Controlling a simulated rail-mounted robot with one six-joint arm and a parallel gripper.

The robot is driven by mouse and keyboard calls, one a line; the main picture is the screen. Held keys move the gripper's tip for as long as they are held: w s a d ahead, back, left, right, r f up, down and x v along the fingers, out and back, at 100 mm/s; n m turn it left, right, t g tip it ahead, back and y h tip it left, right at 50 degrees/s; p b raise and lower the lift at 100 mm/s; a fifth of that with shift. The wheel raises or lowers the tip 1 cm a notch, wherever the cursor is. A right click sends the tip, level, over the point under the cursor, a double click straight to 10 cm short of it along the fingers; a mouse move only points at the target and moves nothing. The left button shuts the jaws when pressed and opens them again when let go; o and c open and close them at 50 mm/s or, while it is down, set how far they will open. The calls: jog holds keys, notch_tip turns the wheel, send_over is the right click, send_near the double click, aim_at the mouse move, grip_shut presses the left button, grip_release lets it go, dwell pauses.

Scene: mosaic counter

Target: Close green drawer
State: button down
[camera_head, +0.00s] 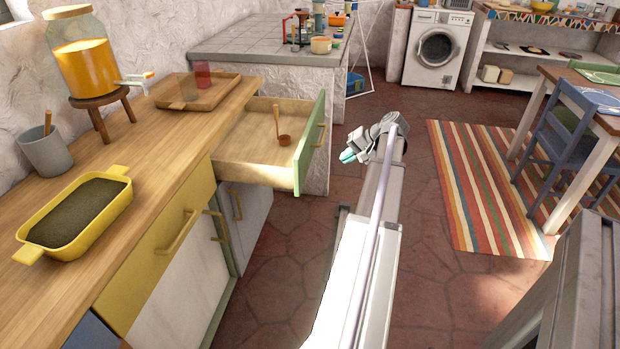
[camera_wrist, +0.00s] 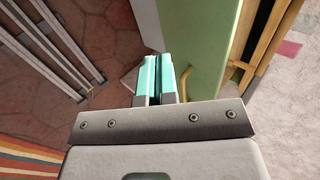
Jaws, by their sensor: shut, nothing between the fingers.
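The green drawer (camera_head: 311,146) stands pulled far out from the wooden counter, with its green front facing right and a brass handle (camera_head: 320,136) on it. A copper ladle or scoop (camera_head: 284,138) lies inside the drawer. My gripper (camera_head: 348,156) is just to the right of the drawer front. In the wrist view its teal fingers (camera_wrist: 161,85) are together and empty. The green front panel (camera_wrist: 202,50) is right beside the fingers there, and the brass handle (camera_wrist: 240,76) shows to their right. I cannot tell whether the fingers touch the panel.
A yellow drawer (camera_head: 165,245) is shut below. The tiled floor right of the drawer is open, with a striped rug (camera_head: 480,190) beyond.

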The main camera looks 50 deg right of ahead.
jog(key=b, duration=0.7)
send_near(302, 173)
jog(key=shift+d+f+x, duration=0.1)
jog(key=shift+d+x, duration=0.05)
jog(key=shift+x, duration=1.05)
jog(key=shift+d+f+x, duration=0.1)
jog(key=shift+x, duration=1.05)
jog(key=shift+d+f+x, duration=0.1)
jog(key=shift+d+x, duration=0.05)
jog(key=shift+x, duration=1.05)
jog(key=shift+a, duration=0.1)
